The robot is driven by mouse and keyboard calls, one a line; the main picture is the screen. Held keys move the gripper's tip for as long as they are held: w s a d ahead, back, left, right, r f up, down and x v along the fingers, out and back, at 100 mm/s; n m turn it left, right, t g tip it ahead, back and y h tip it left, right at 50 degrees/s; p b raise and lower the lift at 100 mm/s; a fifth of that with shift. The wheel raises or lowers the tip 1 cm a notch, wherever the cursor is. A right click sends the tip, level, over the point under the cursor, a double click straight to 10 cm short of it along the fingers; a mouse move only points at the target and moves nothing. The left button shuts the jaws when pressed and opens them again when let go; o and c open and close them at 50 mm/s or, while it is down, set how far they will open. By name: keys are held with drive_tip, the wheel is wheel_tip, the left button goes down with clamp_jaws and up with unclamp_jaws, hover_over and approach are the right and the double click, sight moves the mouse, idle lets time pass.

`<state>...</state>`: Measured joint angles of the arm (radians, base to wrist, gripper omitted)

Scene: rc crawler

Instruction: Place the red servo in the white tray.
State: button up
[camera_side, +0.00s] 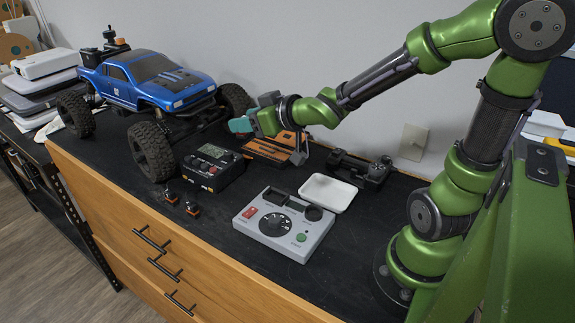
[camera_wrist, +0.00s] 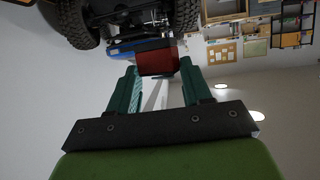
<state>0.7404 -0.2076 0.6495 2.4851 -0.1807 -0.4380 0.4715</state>
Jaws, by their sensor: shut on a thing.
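My gripper (camera_side: 240,124) is in the air in the side view, to the right of the blue truck, with its fingers pointing left toward it. In the wrist view, my gripper (camera_wrist: 161,70) has its teal fingers on either side of the red servo (camera_wrist: 158,60), a dark red block, and is shut on it at the tips. I cannot make out the servo in the side view. The white tray (camera_side: 327,193) lies on the black worktop, lower and to the right of my gripper; it looks empty.
The blue truck (camera_side: 150,80) stands on big tyres to the left. A grey controller box (camera_side: 284,224) sits in front of the tray, and a black charger (camera_side: 211,166) sits left of it. An orange-and-black stand (camera_side: 270,150) is below my gripper. A dark device (camera_side: 358,168) lies behind the tray.

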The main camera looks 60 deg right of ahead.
drive_tip(key=s+d+f+n+y, duration=0.3)
drive_tip(key=s+d+f+y, duration=0.1)
drive_tip(key=d+f, duration=0.6)
drive_tip(key=s+a+f+n+g+y, duration=0.1)
drive_tip(key=s+a+n+g+y, duration=0.3)
drive_tip(key=s, duration=0.4)
drive_tip(key=s+a+f+n+g+y, duration=0.2)
drive_tip(key=s+a+n+g+y, duration=0.2)
drive_tip(key=s+n, duration=0.3)
drive_tip(key=shift+s+a+g+y, duration=0.25)
drive_tip(key=shift+s+y, duration=0.25)
drive_tip(key=shift+s, duration=0.55)
drive_tip(key=shift+w+d+f, duration=0.1)
